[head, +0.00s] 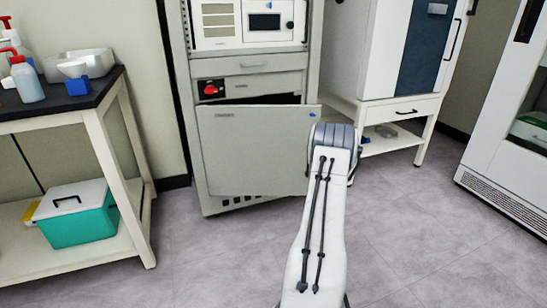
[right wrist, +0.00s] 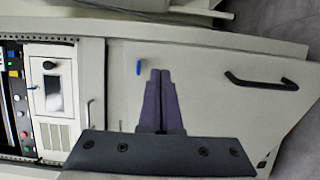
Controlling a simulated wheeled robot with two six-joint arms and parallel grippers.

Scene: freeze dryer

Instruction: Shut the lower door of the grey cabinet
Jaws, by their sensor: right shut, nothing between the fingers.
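The grey cabinet (head: 186,40) stands left of centre in the head view. Its lower door (head: 250,150) is ajar: a dark gap shows above it and its top edge slants out from the frame on the right. A small blue mark sits at its upper right corner. In the right wrist view the door (right wrist: 205,75) fills the middle, with a dark bar handle (right wrist: 262,80). My right gripper (right wrist: 160,72) is shut and empty in front of the door near the blue mark; contact cannot be told. My forearm hides it in the head view. My left gripper is out of view.
A bench (head: 105,82) with bottles stands at the left, with a teal box (head: 76,214) on its lower shelf. A white table with a drawer (head: 400,110) stands right of the cabinet. A white appliance (head: 500,160) stands far right. The grey floor is clear.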

